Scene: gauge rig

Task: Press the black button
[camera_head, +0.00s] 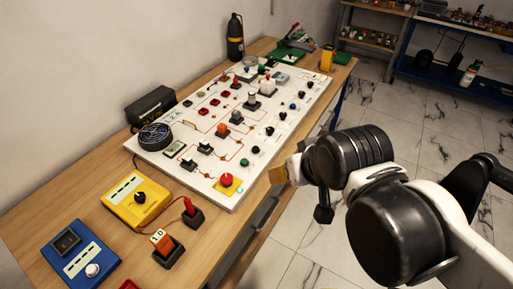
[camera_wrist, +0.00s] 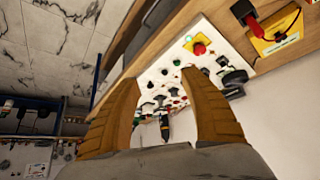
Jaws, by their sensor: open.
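The white board (camera_head: 205,172) on the bench carries a row of small round knobs and buttons along its right edge. A black button (camera_head: 244,162) sits near the board's front right, beside a green one (camera_head: 256,149). Other dark round caps (camera_head: 270,130) stand farther along the row, so I cannot tell which is meant. My gripper (camera_head: 279,175) is off the bench's right edge, apart from the board. In the wrist view my gripper (camera_wrist: 165,82) shows two tan fingers spread apart with nothing held, the board beyond them.
A red mushroom button on a yellow base (camera_head: 228,183) is at the board's front corner. Shelves (camera_head: 375,38) are at the back.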

